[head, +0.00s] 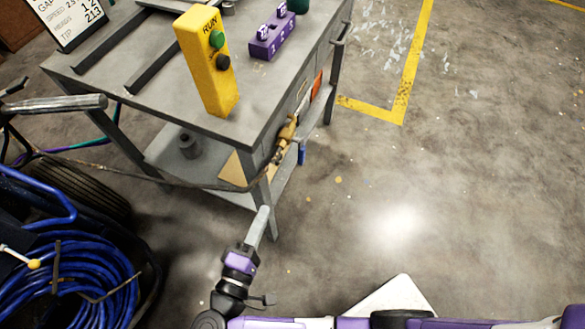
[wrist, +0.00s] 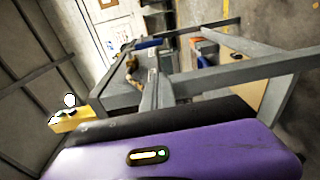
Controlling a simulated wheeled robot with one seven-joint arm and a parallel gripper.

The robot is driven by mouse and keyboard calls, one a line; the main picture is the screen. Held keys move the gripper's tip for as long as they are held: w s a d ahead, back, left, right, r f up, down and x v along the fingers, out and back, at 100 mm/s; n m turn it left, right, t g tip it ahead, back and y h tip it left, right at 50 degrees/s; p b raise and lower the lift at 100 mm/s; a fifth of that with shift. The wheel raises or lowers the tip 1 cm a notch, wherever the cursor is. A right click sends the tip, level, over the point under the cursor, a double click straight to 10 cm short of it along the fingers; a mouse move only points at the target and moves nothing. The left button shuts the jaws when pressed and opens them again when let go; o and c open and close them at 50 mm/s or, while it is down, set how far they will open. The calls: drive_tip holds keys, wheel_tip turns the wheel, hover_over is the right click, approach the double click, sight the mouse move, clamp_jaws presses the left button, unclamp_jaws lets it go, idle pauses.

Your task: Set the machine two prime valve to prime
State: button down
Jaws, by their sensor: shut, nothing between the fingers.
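A brass fitting with a hose (head: 286,132) is on the near right side of the grey cart, with a small blue handle (head: 302,154) beside it. They look like a valve, but I cannot read its setting or which machine it belongs to. In the wrist view the brass fitting (wrist: 129,62) and blue handle (wrist: 149,43) show beyond my fingers. My gripper (head: 264,210) is shut and empty, pointing up near the cart's front leg, below and left of the fitting. It appears apart from the valve. Its fingers also show in the wrist view (wrist: 151,88).
The grey cart (head: 110,97) carries a yellow RUN box (head: 207,65) with green and black buttons, and a numbered purple block (head: 270,40). A dark hose (head: 150,178) crosses the cart's front. Coiled blue hose (head: 75,285) lies lower left. Floor at right is clear.

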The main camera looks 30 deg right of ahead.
sight(300, 160)
drive_tip(key=shift+s+d+r+m+g+h, duration=0.4)
drive_tip(key=shift+s+d+m+g+h, duration=0.15)
drive_tip(key=shift+s+d+h, duration=0.2)
drive_tip(key=x, duration=1.4)
drive_tip(key=shift+a, duration=0.1)
drive_tip(key=shift+f, duration=0.2)
